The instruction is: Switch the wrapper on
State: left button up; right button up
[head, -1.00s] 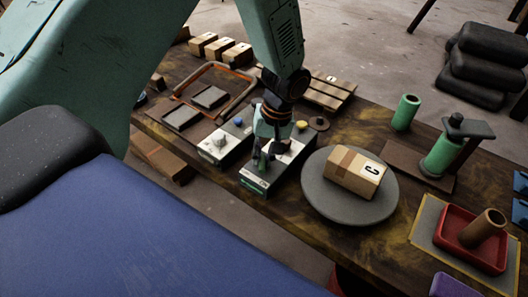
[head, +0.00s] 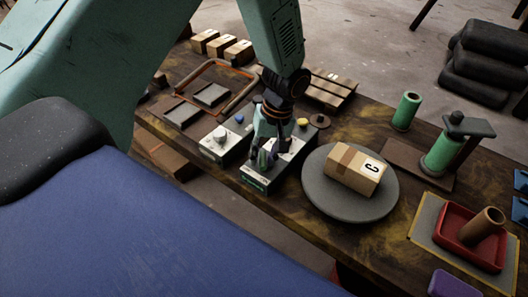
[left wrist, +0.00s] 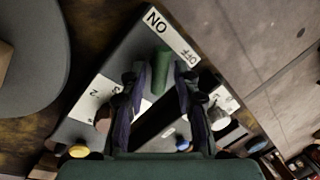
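A grey control box (head: 256,183) with white label plates stands near the table's front edge. It carries a green switch handle (head: 263,160) and a yellow button (head: 302,122). In the left wrist view the green handle (left wrist: 162,72) stands between my fingertips, beside a white label with large black letters (left wrist: 172,36). My left gripper (left wrist: 161,85) is open around the handle, with a narrow gap showing on each side. In the head view my left gripper (head: 266,148) points down over the box and partly hides it. My right gripper is not in view.
A round grey turntable (head: 325,205) bearing a carton (head: 354,170) is close on the right. A green roll (head: 406,111) and red tray (head: 479,256) are farther right.

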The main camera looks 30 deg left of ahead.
pick_arm(q)
jog(key=shift+o, duration=0.5)
jog(key=shift+r, duration=0.1)
jog(key=shift+w+a, duration=0.1)
jog(key=shift+w+r, duration=0.1)
jog(key=shift+r, duration=0.1)
jog(key=v, duration=1.1)
jog(key=shift+r, duration=0.3)
